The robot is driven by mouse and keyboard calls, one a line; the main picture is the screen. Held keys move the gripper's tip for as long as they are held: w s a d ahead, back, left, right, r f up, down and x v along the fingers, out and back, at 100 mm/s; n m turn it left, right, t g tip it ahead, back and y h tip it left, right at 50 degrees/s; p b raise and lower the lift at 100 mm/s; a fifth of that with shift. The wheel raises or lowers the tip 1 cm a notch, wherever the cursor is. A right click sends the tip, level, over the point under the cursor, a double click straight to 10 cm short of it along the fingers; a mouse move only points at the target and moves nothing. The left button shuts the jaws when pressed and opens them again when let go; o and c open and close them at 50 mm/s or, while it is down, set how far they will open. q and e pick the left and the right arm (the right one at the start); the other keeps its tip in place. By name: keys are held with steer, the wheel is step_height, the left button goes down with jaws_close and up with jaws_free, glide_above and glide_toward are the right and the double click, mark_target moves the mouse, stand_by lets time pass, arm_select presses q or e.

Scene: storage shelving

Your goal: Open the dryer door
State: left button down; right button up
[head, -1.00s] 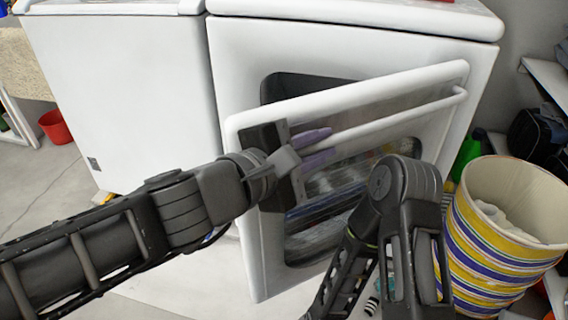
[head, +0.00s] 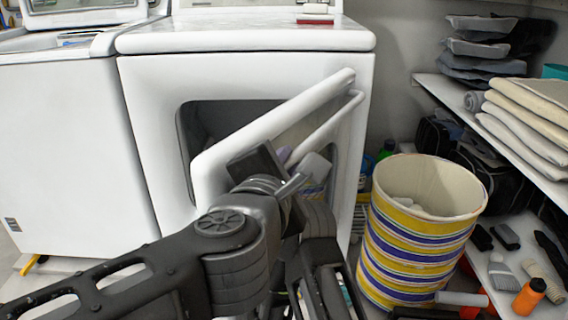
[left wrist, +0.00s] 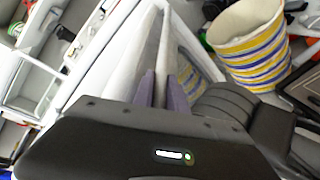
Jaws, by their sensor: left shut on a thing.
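The white dryer (head: 240,78) stands in the middle of the head view. Its door (head: 265,125) is swung out toward me, and the dark drum opening (head: 215,118) shows behind it. The door's long bar handle (head: 328,128) runs along its outer face. My left gripper (head: 298,162) is shut on the handle, partly hidden by my own wrist. In the left wrist view its purple fingers (left wrist: 162,90) sit on both sides of the handle bar, beside the white door (left wrist: 115,55). My right arm is partly seen behind the left wrist; its gripper does not show.
A striped basket (head: 415,230) stands on the floor right of the dryer. Shelves with folded towels (head: 530,115) and small items line the right wall. A white washer (head: 70,140) stands close on the left.

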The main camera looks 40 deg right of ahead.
arm_select(q)
steer(key=shift+f, duration=0.3)
steer(key=c, duration=1.7)
jaws_free()
steer(key=shift+a, duration=0.1)
steer(key=shift+o, duration=0.4)
steer(key=shift+r, duration=0.15)
steer(key=shift+r, duration=0.1)
steer(key=p+v, duration=0.3)
steer(key=v, duration=0.4)
steer(key=shift+s+a, duration=0.25)
steer(key=shift+a, duration=0.05)
steer(key=shift+c, duration=0.3)
